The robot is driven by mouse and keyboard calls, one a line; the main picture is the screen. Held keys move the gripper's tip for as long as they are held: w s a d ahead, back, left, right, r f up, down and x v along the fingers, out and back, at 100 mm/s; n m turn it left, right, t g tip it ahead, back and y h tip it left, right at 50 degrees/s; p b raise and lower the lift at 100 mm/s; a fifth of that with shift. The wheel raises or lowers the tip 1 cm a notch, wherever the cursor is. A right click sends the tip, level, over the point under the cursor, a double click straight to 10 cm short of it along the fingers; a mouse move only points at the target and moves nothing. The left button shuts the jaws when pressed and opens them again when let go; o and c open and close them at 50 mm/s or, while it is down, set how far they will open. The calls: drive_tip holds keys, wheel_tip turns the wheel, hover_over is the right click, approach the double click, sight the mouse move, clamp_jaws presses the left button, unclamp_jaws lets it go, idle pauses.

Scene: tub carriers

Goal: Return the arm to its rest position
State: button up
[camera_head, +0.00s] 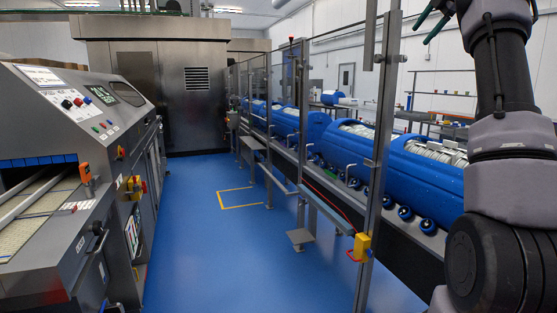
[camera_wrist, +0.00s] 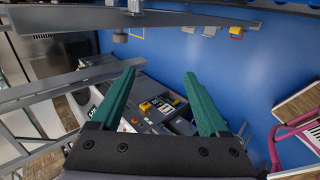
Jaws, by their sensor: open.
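My arm is raised at the right side of the head view. My gripper (camera_wrist: 160,98) shows in the wrist view with two green fingers spread wide apart. Nothing is between the fingers; the blue floor and a machine with buttons show behind them. In the head view only a small green part of my gripper (camera_head: 432,20) shows at the top edge, and the rest is cut off.
A line of blue tub carriers (camera_head: 425,178) runs along the right behind a metal-framed guard (camera_head: 375,140). A steel machine with a control panel (camera_head: 75,105) stands at the left. The blue floor (camera_head: 225,250) between them is clear, with a yellow marking (camera_head: 240,206).

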drive_tip(key=s+a+r+m+t+y, duration=0.15)
drive_tip(key=a+r+t, duration=0.25)
drive_tip(key=r, duration=0.4)
drive_tip(key=a+r+m+t+y, duration=0.1)
drive_tip(key=a+r+t+y, duration=0.2)
drive_tip(key=r, duration=0.4)
drive_tip(key=s+d+r+m+t+h, duration=0.2)
drive_tip(key=s+r+m+t+h, duration=0.3)
drive_tip(key=s+m+h, duration=0.7)
drive_tip(key=s+a+f+m+g, duration=0.2)
drive_tip(key=s+f+m, duration=0.15)
drive_tip(key=f, duration=0.35)
drive_tip(key=s+a+f+m+g, duration=0.1)
drive_tip(key=s+f+m+g, duration=0.1)
drive_tip(key=f+m, duration=0.35)
drive_tip(key=s+a+f+m+g, duration=0.2)
drive_tip(key=s+f, duration=0.1)
drive_tip(key=f, duration=0.6)
drive_tip(key=s+a+f+g+y, duration=0.3)
drive_tip(key=s+a+f, duration=0.4)
drive_tip(key=f, duration=0.5)
drive_tip(key=s+a+f+g+y, duration=0.3)
drive_tip(key=s+a+f, duration=0.4)
drive_tip(key=s+f, duration=0.5)
drive_tip(key=shift+s+a+m+g, duration=0.3)
drive_tip(key=shift+a+m+g, duration=0.05)
drive_tip(key=shift+g, duration=0.35)
drive_tip(key=shift+r, duration=0.1)
drive_tip(key=shift+c, duration=0.3)
